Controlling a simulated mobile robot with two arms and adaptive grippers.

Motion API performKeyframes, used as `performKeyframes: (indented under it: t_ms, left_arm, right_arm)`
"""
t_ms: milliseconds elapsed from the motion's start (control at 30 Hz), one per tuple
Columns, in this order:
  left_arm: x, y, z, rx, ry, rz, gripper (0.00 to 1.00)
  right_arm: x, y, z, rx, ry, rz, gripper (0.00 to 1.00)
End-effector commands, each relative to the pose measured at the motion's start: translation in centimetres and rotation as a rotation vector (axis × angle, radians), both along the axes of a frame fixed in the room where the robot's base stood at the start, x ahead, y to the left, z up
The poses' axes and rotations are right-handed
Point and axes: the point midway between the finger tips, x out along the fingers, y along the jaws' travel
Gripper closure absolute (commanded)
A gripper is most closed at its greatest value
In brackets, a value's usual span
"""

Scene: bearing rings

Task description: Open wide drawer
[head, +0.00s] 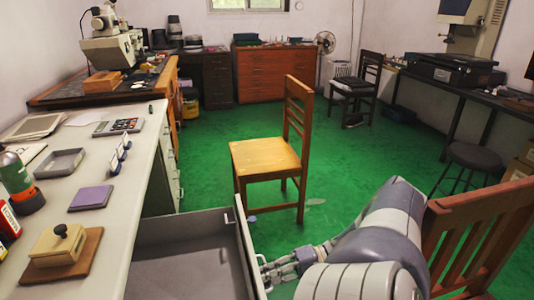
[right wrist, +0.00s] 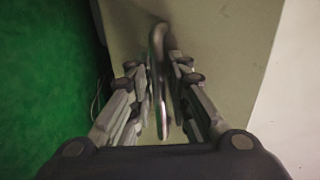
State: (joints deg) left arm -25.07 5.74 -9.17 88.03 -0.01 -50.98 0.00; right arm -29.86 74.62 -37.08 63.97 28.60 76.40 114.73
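The wide drawer (head: 185,250) is grey and empty. It stands pulled out from the right side of the long white-topped bench, at the bottom of the head view. Its front panel (head: 247,245) faces right. My right gripper (head: 268,270) is at the outer side of this panel. In the right wrist view, the curved metal drawer handle (right wrist: 158,45) runs between the two fingers of the gripper (right wrist: 157,78). The fingers are drawn in closely on both sides of the handle and look shut on it. My left gripper is not in view.
The bench top (head: 130,185) carries a purple block, a grey tray and a stamp-like item on a wooden board. A wooden chair (head: 268,158) stands beyond the drawer. Another chair (head: 475,235) is close to my right arm. Green floor is free between them.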

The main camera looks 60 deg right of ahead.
Motion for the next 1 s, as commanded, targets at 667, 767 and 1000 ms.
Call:
performKeyframes:
  t_ms: [667,767,1000]
  left_arm:
    - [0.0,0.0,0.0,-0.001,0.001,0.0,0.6]
    - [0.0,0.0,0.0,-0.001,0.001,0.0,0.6]
    - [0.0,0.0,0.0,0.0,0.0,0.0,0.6]
  right_arm:
    - [-5.6,-4.8,1.5,0.001,-0.001,0.0,0.83]
    - [-5.6,-4.8,1.5,0.001,0.0,0.0,0.83]
    - [-5.6,-4.8,1.5,0.001,-0.001,0.0,0.83]
